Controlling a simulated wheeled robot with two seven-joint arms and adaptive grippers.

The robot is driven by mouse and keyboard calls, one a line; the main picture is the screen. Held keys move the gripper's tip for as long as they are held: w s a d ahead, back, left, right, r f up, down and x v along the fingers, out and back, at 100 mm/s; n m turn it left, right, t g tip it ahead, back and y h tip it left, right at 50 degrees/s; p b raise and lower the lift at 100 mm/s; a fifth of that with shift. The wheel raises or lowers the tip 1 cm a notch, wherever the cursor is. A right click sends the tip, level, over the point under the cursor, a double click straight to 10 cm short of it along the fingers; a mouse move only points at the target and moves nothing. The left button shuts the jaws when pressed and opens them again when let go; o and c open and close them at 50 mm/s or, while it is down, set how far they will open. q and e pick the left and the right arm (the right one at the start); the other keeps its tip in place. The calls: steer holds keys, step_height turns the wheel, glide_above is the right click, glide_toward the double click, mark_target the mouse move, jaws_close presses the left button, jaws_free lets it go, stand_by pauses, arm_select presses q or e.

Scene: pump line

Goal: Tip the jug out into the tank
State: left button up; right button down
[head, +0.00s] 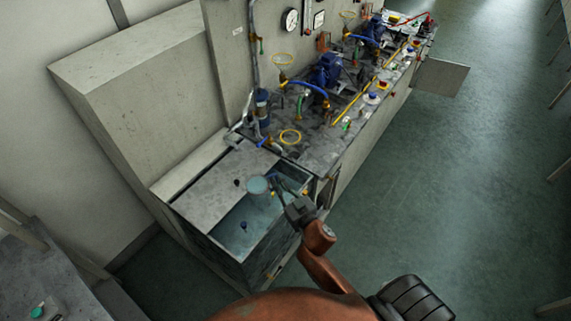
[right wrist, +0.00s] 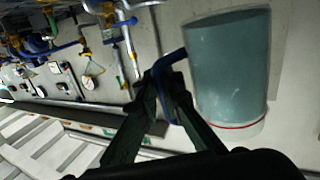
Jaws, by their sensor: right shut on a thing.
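The jug (head: 257,184) is a clear cup of blue-grey liquid, held above the tank. In the right wrist view, which is upside down, the jug (right wrist: 230,70) looks about upright, with liquid up to near a red line by its rim. My right gripper (head: 287,200) is shut on its blue handle (right wrist: 168,62); the fingers also show in the right wrist view (right wrist: 165,90). The tank (head: 215,252) has an open top with water inside and a grey cover over its wall side. No pouring stream shows. My left gripper is out of view.
A grey bench (head: 318,148) with blue pumps (head: 326,72), hoses and a yellow ring (head: 290,137) runs behind the tank. A wall panel with a gauge (head: 290,20) rises beside it.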

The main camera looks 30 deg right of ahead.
steer(key=w+d+n+h+b, duration=0.1)
steer(key=w+d+n+b, duration=0.1)
steer(key=w+d, duration=0.3)
steer(key=shift+d+f+b, duration=0.3)
steer(key=shift+d+b, duration=0.45)
steer(key=shift+b, duration=0.15)
steer(key=shift+w, duration=0.1)
steer(key=shift+d+r+n+p, duration=0.1)
steer(key=shift+r+n+p, duration=0.1)
steer(key=shift+n+p, duration=0.35)
steer(key=shift+r+n+p, duration=0.55)
steer(key=shift+n, duration=0.3)
